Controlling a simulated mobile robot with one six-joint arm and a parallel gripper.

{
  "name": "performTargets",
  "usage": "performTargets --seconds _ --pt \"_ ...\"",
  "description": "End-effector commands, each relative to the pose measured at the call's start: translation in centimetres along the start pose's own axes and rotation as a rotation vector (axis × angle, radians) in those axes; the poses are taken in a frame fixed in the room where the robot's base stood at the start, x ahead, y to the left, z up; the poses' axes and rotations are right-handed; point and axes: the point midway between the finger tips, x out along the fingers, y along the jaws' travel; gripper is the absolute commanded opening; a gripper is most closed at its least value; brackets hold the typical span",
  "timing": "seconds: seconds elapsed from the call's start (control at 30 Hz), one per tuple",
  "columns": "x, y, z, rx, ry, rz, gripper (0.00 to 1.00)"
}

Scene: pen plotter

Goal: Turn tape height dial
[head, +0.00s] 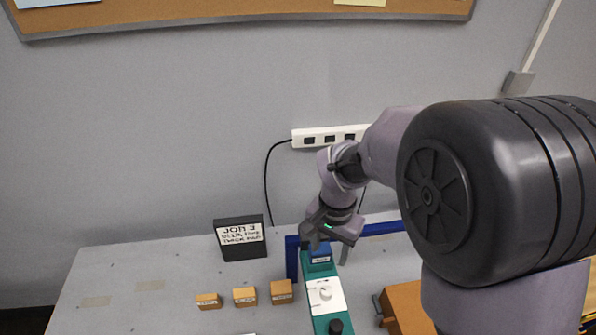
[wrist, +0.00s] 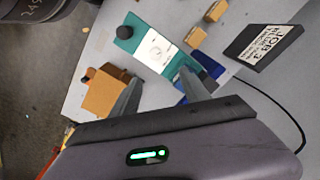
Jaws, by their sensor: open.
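A teal panel (head: 319,272) stands on the grey table below my gripper. It carries a white plate with a round white dial (head: 325,292), a black knob (head: 336,326) and a labelled blue block (head: 320,254). Which of these is the tape height dial I cannot tell for certain. In the wrist view the white dial (wrist: 157,50) and the black knob (wrist: 124,32) lie beyond the fingertips. My gripper (head: 322,240) is open and empty, above the blue block end of the panel. In the wrist view its two fingers (wrist: 159,76) stand apart, the right one partly covering the blue block.
A brown box (head: 402,300) with a dark knob on its side stands right of the panel. Small labelled wooden blocks (head: 245,297) stand to the left, with a black JOB 3 sign (head: 240,240) behind. A blue rail (head: 291,258) borders the panel. The table's left side is mostly clear.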

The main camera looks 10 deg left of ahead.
Motion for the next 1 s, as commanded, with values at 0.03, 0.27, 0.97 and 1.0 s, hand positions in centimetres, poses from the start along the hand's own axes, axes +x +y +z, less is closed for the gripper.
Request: performTargets --seconds 0.03,0.27,0.97,1.0 --pt "-0.1 -0.2 0.0 0.0 -0.008 0.011 0.54" --pt "4.7 -0.2 0.1 0.001 -0.014 0.019 0.54" --pt "18.1 -0.1 0.1 0.001 -0.009 0.014 0.54" --pt "18.1 -0.1 0.1 0.001 -0.009 0.014 0.54"
